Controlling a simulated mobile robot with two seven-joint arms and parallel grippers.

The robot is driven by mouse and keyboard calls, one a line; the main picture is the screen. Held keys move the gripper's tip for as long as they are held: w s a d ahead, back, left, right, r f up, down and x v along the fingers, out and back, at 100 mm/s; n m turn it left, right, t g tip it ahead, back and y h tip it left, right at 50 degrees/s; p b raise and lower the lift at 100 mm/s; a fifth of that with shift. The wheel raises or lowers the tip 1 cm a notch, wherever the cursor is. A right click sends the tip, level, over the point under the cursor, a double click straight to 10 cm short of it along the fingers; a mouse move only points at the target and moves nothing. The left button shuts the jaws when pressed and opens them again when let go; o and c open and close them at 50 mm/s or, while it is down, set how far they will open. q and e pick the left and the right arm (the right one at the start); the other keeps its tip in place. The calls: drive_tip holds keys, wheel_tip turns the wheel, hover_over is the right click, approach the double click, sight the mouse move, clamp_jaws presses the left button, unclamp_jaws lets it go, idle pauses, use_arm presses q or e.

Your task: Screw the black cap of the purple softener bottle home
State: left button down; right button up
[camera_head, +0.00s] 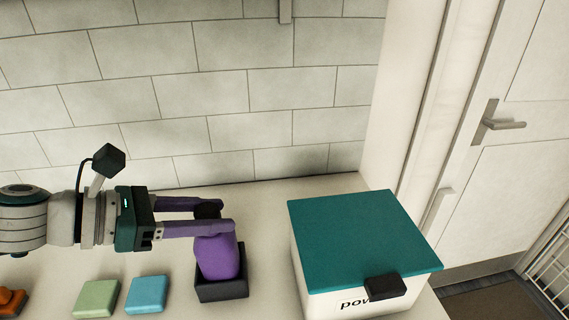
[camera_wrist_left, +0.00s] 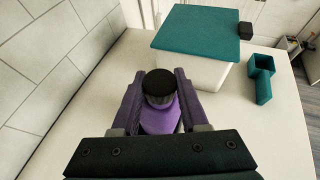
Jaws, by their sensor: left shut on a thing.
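The purple softener bottle (camera_head: 216,257) stands upright in a dark square holder (camera_head: 221,290) on the counter. Its black cap (camera_head: 207,210) is on top, between the fingers of my left gripper (camera_head: 209,213). In the left wrist view the ribbed black cap (camera_wrist_left: 159,83) sits above the purple bottle (camera_wrist_left: 160,121), with the purple fingers of my left gripper (camera_wrist_left: 159,92) on both sides of it. My left gripper is shut on the cap. How far down the cap sits on the neck cannot be told. My right gripper is not in view.
A white box with a teal lid (camera_head: 360,240) stands right of the bottle. A green block (camera_head: 97,298) and a blue block (camera_head: 147,294) lie to the left. The tiled wall runs behind the counter.

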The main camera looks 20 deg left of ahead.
use_arm(q)
drive_tip(key=shift+s+f+m+g+h+b, duration=0.3)
drive_tip(key=shift+f+m+g+h, duration=0.1)
drive_tip(key=shift+f+m, duration=0.1)
drive_tip(key=shift+d+r, duration=0.1)
drive_tip(key=shift+w+m+g+b, duration=0.1)
drive_tip(key=shift+m+g+b, duration=0.2)
drive_tip(key=shift+b, duration=0.3)
drive_tip(key=m+g+h+b, duration=0.1)
drive_tip(key=b, duration=0.1)
drive_tip(key=m+g+h+b, duration=0.1)
drive_tip(key=b, duration=0.1)
drive_tip(key=shift+f+m, duration=0.2)
drive_tip(key=shift+m, duration=0.1)
drive_tip(key=shift+r+m+g+h+b, duration=0.1)
drive_tip(key=shift+m+g+h+b, duration=0.4)
drive_tip(key=shift+b, duration=0.75)
drive_tip(key=shift+r+g, duration=0.1)
drive_tip(key=shift+g, duration=0.2)
drive_tip(key=shift+r, duration=0.1)
